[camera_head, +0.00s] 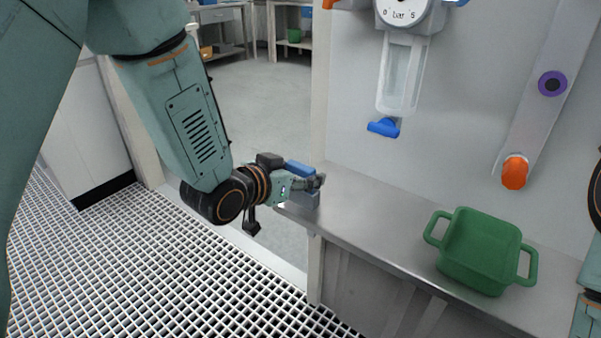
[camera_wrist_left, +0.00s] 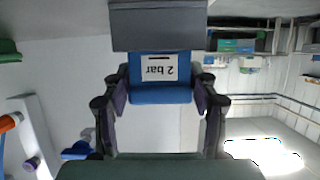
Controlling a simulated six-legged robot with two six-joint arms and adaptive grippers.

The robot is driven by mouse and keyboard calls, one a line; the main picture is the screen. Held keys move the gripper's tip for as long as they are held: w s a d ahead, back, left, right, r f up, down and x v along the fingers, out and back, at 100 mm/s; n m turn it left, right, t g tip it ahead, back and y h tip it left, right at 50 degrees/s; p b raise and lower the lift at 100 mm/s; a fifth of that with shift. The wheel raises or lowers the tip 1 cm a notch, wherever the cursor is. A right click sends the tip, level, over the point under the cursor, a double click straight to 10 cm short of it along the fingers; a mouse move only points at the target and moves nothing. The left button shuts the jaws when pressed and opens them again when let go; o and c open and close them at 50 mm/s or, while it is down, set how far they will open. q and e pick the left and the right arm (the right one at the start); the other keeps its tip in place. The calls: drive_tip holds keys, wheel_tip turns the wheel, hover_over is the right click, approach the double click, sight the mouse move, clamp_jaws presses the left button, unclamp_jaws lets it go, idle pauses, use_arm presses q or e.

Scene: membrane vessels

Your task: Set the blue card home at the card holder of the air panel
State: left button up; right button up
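The blue card (camera_head: 299,167) with a white "2 bar" label stands at the grey card holder (camera_head: 302,198) at the left end of the steel ledge. In the left wrist view the blue card (camera_wrist_left: 160,94) appears upside down, its far end meeting the grey holder block (camera_wrist_left: 158,27). How deep it sits in the holder cannot be told. My left gripper (camera_head: 314,183) is at the card. In the wrist view its two fingers (camera_wrist_left: 161,100) are against the card's side edges, shut on it. My right gripper is out of view.
A green two-handled pot (camera_head: 480,252) stands on the steel ledge (camera_head: 385,215) to the right. The panel above carries a pressure gauge (camera_head: 404,12), a clear bowl (camera_head: 401,75), a blue valve (camera_head: 384,127) and an orange knob (camera_head: 514,172). The ledge between holder and pot is clear.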

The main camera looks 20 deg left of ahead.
use_arm(q)
drive_tip(key=o, duration=0.5)
drive_tip(key=v, duration=0.7)
drive_tip(key=shift+s, duration=0.25)
drive_tip(key=shift+r, duration=0.1)
